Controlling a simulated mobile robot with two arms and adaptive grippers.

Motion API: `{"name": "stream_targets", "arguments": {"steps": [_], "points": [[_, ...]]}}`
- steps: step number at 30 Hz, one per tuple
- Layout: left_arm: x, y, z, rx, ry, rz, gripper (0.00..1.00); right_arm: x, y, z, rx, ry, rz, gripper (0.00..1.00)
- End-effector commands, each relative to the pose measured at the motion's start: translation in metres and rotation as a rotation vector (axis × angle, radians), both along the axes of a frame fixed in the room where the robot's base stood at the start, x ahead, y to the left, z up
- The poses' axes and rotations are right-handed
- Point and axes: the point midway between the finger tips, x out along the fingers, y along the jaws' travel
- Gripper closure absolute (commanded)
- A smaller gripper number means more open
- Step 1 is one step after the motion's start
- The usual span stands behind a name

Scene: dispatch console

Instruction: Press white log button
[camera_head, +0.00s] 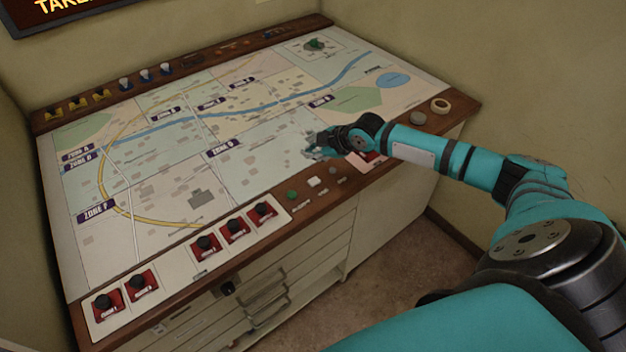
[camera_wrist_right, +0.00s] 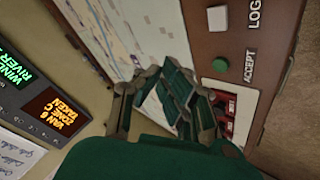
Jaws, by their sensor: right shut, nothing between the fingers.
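My right gripper (camera_head: 316,148) is shut and empty, above the map just behind the rail. It is apart from the button. In the wrist view its dark fingers (camera_wrist_right: 178,97) point toward the map and red-switch area, with the button beyond them to the upper right. My left gripper is not in view.
Red switch units (camera_head: 235,227) line the front edge. A tape roll (camera_head: 440,105) lies at the right corner. The map (camera_head: 260,160) is mostly clear.

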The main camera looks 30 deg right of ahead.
Motion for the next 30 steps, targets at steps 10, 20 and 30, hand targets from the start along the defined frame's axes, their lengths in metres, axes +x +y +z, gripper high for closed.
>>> {"name": "stream_targets", "arguments": {"steps": [10, 20, 30], "points": [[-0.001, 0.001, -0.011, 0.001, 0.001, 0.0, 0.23, 0.0, 0.001, -0.012, 0.001, 0.001, 0.0, 1.0], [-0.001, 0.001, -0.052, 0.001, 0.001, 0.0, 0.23, 0.0, 0.001, -0.056, 0.001, 0.0, -0.001, 1.0], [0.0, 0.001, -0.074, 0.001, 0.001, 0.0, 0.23, 0.0, 0.001, -0.088, 0.002, 0.001, -0.001, 1.0]]}}
